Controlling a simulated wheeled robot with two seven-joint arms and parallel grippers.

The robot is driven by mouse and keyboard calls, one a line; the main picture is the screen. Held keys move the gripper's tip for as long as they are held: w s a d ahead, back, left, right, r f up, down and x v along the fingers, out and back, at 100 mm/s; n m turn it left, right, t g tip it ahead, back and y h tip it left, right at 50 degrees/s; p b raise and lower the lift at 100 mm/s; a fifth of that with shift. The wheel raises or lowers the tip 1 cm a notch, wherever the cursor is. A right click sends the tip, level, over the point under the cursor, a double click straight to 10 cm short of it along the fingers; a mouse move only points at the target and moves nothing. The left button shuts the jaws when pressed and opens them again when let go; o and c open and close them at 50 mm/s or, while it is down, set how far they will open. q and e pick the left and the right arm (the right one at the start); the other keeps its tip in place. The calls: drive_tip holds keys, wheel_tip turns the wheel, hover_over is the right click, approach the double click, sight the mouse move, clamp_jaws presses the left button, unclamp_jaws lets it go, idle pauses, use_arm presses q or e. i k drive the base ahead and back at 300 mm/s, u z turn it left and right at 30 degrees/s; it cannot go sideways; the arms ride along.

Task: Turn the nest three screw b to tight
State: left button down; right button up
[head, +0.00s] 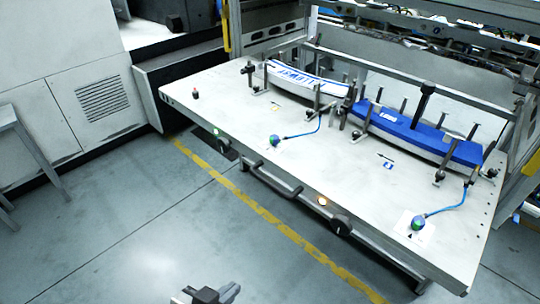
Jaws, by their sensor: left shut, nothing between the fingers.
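A pale tilted table (230,95) carries a row of nests with dark clamp posts along its back. A white label stack with blue print (305,84) lies in the left part of the row, and a blue stack (410,128) lies in the right part. Small dark screws and posts stand around both stacks. No number or letter is readable, so I cannot tell which is nest three screw b. My left gripper (212,294) is at the bottom edge, partly cut off, shut and empty, over the floor and well apart from the table. My right gripper is not in view.
Two green-topped knobs, one left (275,141) and one right (418,222), have blue cables. The front edge has a handle (275,180), a lit orange button (321,200) and a black knob (341,225). A stool (30,150) stands far left. The floor before the table is clear.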

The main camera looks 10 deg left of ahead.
sight(356, 134)
drive_tip(key=u, duration=2.8)
drive_tip(key=k, duration=0.8)
drive_tip(key=z, duration=1.5)
drive_tip(key=i, duration=0.5)
drive_tip(key=z, duration=0.1)
